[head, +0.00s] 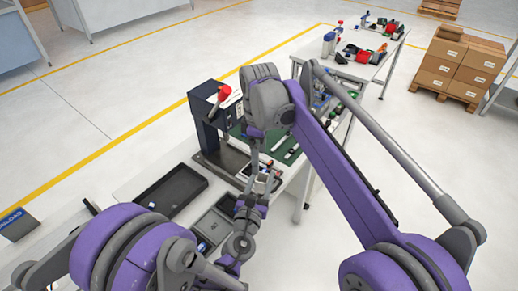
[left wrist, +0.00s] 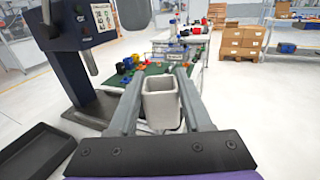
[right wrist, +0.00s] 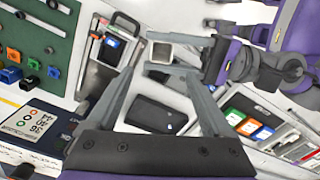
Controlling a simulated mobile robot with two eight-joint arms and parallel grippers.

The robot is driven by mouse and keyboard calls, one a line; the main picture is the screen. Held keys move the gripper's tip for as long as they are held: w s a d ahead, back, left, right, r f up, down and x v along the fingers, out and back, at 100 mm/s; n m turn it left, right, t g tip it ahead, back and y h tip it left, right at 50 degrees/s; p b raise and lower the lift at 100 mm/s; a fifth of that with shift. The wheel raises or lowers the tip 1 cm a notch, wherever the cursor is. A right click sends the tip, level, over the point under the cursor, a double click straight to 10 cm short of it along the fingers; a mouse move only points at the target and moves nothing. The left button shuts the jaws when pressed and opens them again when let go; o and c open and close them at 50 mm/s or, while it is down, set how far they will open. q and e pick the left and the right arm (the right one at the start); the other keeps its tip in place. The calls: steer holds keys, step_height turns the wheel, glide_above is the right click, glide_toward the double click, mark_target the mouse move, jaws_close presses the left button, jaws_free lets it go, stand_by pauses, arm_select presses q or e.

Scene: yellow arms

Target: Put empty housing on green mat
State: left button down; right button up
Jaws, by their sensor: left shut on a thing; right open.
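The empty housing (left wrist: 160,104) is a light grey, open-topped square cup. My left gripper (left wrist: 160,90) is shut on it, one finger on each side, and holds it upright. The housing (right wrist: 161,53) also shows in the right wrist view, beyond the tips of my right gripper (right wrist: 170,72), which is open and empty. The green mat (left wrist: 118,79) lies beyond the housing in the left wrist view, with small coloured parts on it. The mat (right wrist: 62,22) fills the upper left of the right wrist view. In the head view my arms partly hide the mat (head: 287,155).
A dark press with a red handle (head: 210,118) stands left of the mat. A black tray (head: 171,190) and a grey bin (head: 213,224) lie on the near bench. A second cluttered table (head: 375,68) and stacked boxes (head: 460,68) stand farther back.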

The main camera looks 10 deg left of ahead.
arm_select(q)
steer(key=shift+w+d+r, duration=0.1)
steer(key=shift+w+d, duration=0.1)
steer(key=shift+w, duration=0.05)
arm_select(e)
steer(key=w+d+r+n, duration=0.1)
steer(key=w+d+n, duration=0.3)
steer(key=w+d, duration=0.4)
arm_select(q)
steer(key=w+d+n+y, duration=0.4)
steer(key=w+d+y, duration=0.3)
steer(key=w, duration=0.1)
steer(key=shift+w+d+n+g, duration=0.2)
steer(key=shift+w+n+g, duration=0.1)
steer(key=shift+g, duration=0.1)
arm_select(e)
step_height(320, 180, down, 12)
steer(key=shift+r, duration=0.25)
steer(key=shift+d, duration=0.1)
jaws_close()
arm_select(q)
steer(key=shift+c, duration=1.2)
jaws_free()
